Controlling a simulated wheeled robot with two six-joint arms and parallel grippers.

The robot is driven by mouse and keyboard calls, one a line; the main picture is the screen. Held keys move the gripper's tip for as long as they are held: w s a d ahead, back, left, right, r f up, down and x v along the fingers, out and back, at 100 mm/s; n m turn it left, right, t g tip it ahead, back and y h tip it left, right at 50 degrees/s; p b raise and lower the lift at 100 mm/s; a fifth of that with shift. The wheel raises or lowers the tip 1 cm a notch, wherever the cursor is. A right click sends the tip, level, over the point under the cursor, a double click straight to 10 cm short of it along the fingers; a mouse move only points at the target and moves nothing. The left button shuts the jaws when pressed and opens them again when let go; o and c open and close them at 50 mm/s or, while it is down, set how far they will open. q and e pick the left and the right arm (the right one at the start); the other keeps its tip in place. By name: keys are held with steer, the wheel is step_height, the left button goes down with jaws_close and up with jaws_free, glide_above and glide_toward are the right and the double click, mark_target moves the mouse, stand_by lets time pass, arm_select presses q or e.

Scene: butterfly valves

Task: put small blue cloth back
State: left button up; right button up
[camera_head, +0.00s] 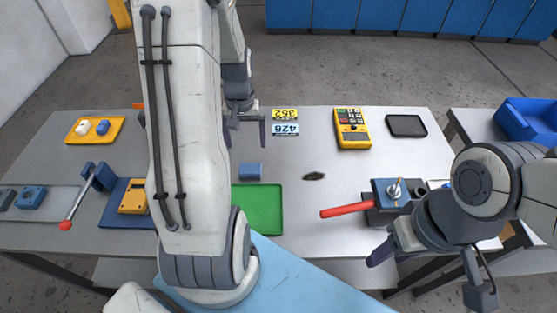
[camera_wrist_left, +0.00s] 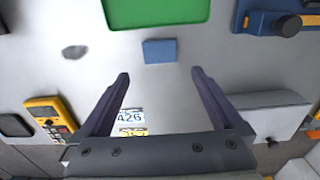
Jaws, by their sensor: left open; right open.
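The small blue cloth (camera_head: 250,171) lies folded flat on the grey table, just behind the green tray (camera_head: 262,210). It also shows in the left wrist view (camera_wrist_left: 160,51), ahead of my left fingertips and apart from the tray. My left gripper (camera_head: 246,134) is open and empty, on the far side of the cloth; its fingers also show in the left wrist view (camera_wrist_left: 160,73). My right gripper (camera_head: 428,276) is open and empty at the table's front right. My left arm covers part of the tray in the head view.
A dark stain (camera_head: 314,176) marks the table right of the cloth. A red-handled valve (camera_head: 350,209) stands near my right gripper. Number cards (camera_head: 285,128), a yellow meter (camera_head: 352,128) and a black tray (camera_head: 406,126) lie at the back. A yellow tray (camera_head: 94,130) is at left.

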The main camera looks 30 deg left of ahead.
arm_select(q)
steer(key=s+d+r+m, duration=0.1)
steer(key=d+r+m, duration=0.25)
steer(key=d, duration=0.65)
steer(key=s+d+r+m, duration=0.1)
steer(key=d+r+m, duration=0.25)
steer(key=d, duration=0.65)
steer(key=s+d+r+m, duration=0.1)
steer(key=s+d+m, duration=0.2)
steer(key=s+d, duration=0.2)
steer(key=s+d+r+m+h, duration=0.1)
steer(key=s+d+r+m, duration=0.1)
steer(key=s+d, duration=0.3)
steer(key=s+m, duration=0.1)
steer(key=s, duration=0.3)
steer(key=shift+d+r+m, duration=0.25)
steer(key=shift+d+m, duration=0.15)
